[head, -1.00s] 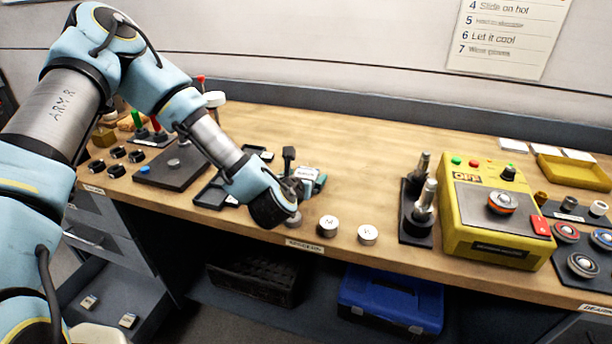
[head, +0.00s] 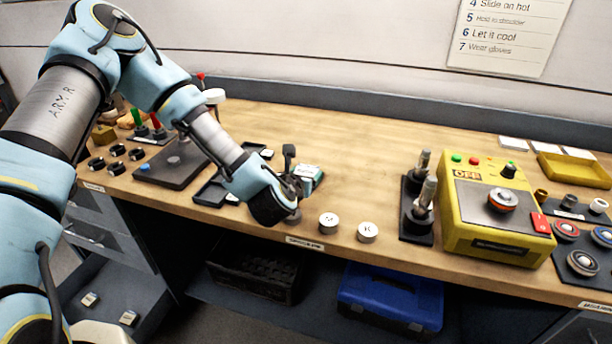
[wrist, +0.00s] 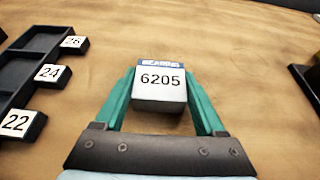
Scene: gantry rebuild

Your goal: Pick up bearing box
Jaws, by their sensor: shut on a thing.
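The bearing box (wrist: 161,88) is a small white box with a blue top band and the number 6205, seen in the wrist view between my gripper's teal fingers. In the head view the box (head: 309,173) shows in part beside the gripper, with its white and teal colours hard to tell apart. My gripper (wrist: 161,96) is shut on the box, one finger along each side. In the head view my gripper (head: 297,186) is low over the front middle of the wooden bench. I cannot tell whether the box touches the bench.
A black tray (wrist: 28,62) with tags 22, 24 and 26 lies left of the box. Two white round pieces (head: 328,222) (head: 367,232) stand near the bench's front edge. A yellow control box (head: 497,215) stands to the right. Bare wood (head: 370,160) lies behind the gripper.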

